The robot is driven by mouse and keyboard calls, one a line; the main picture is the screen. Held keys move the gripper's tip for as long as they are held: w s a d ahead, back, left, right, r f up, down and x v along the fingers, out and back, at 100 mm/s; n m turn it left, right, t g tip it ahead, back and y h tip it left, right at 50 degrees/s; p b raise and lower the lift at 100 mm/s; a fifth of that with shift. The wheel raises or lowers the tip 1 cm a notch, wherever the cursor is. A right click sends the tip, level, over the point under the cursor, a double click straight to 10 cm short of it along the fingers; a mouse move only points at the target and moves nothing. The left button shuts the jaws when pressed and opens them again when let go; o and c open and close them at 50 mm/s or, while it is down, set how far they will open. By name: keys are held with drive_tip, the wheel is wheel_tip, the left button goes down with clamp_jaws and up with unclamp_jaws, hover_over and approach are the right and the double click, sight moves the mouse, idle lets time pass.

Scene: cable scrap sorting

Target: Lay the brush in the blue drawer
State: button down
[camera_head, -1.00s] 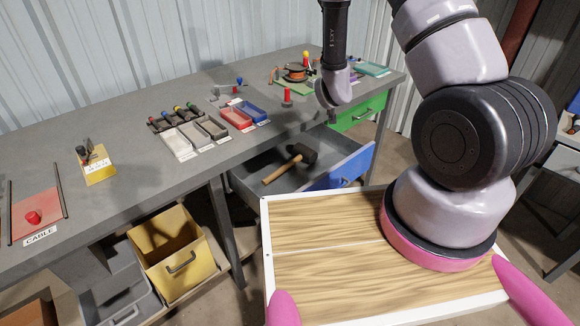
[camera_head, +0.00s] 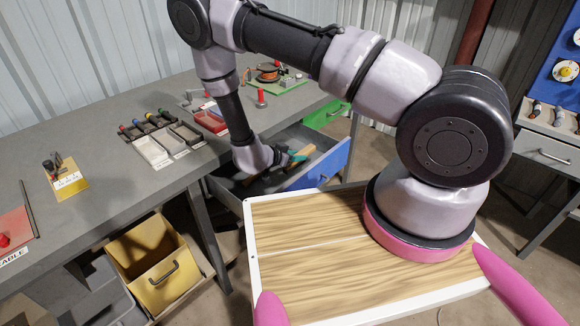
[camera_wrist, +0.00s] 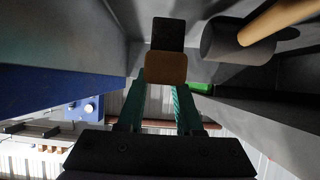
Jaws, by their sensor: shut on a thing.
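My gripper (camera_head: 296,157) reaches down into the open blue drawer (camera_head: 322,168) under the bench. Its teal fingers (camera_wrist: 162,84) are shut on the brush (camera_wrist: 166,68), which shows in the wrist view as a brown wooden block with a black part beyond it. The brush is within the drawer's walls; I cannot tell whether it touches the floor. In the head view a bit of tan wood shows by the fingers, and my arm hides much of the drawer.
A mallet with a dark head (camera_wrist: 235,40) and wooden handle (camera_wrist: 275,20) lies in the drawer close beside the brush. The green drawer (camera_head: 326,113) is to the right. A yellow bin (camera_head: 155,262) stands below the bench. Small trays (camera_head: 152,150) sit on the bench top.

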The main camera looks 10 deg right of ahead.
sight(296, 166)
drive_tip(key=shift+f, duration=2.4)
drive_tip(key=shift+f, duration=0.15)
drive_tip(key=c, duration=0.6)
unclamp_jaws()
drive_tip(key=shift+o, duration=0.2)
drive_tip(key=shift+a+r, duration=0.1)
drive_tip(key=shift+r, duration=0.15)
drive_tip(key=v, duration=0.7)
drive_tip(key=shift+s+a, duration=0.1)
